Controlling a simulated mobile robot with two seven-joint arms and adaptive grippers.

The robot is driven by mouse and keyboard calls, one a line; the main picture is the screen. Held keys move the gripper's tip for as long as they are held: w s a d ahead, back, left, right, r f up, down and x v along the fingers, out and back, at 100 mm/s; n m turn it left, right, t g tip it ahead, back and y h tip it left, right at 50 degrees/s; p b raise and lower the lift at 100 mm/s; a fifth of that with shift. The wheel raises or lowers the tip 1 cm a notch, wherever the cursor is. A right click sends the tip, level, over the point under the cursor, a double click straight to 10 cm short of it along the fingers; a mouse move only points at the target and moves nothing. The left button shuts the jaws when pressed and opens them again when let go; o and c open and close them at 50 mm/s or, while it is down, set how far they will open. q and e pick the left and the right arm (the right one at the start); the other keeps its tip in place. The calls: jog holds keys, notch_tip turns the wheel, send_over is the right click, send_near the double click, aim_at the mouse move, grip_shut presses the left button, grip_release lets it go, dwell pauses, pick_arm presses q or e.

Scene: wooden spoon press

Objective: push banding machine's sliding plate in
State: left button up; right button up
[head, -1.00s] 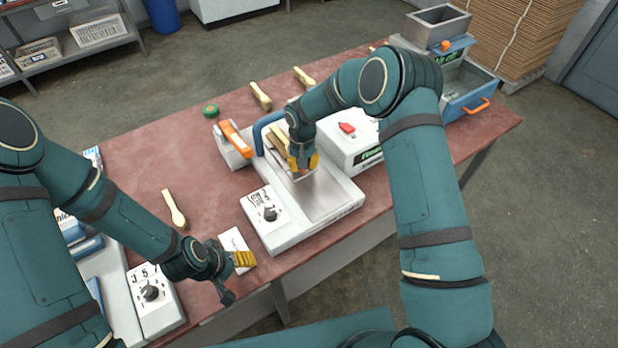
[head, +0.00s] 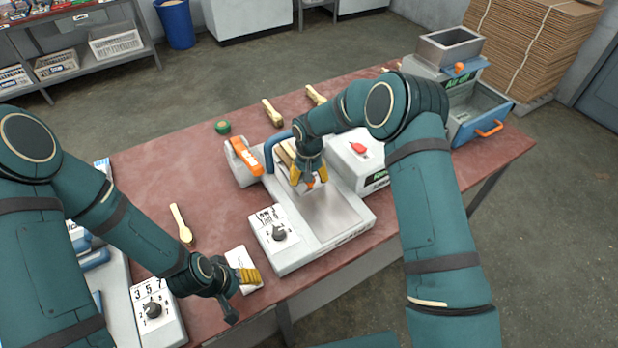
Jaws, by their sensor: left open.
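The banding machine (head: 322,236) is a white-grey unit in the middle of the table, with a dial panel, a blue arch and an orange lever. Its flat metal plate (head: 332,212) lies on top toward the front. My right gripper (head: 309,180) is over the plate's back end, just in front of light wooden pieces under the blue arch. A small orange knob shows between its yellow fingers; whether they grip it I cannot tell. My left gripper (head: 249,276) is open, over a white card (head: 243,262) left of the machine, near the table's front edge.
A wooden spoon (head: 181,224) lies to the left, and wooden pieces (head: 272,112) lie at the back. A green round item (head: 223,127) is behind the orange lever. A white box with a red switch (head: 358,149) stands close on the right. Another dial unit (head: 155,312) is at front left.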

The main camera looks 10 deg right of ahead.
notch_tip(320, 180, up, 12)
dwell(0.6)
dwell(0.4)
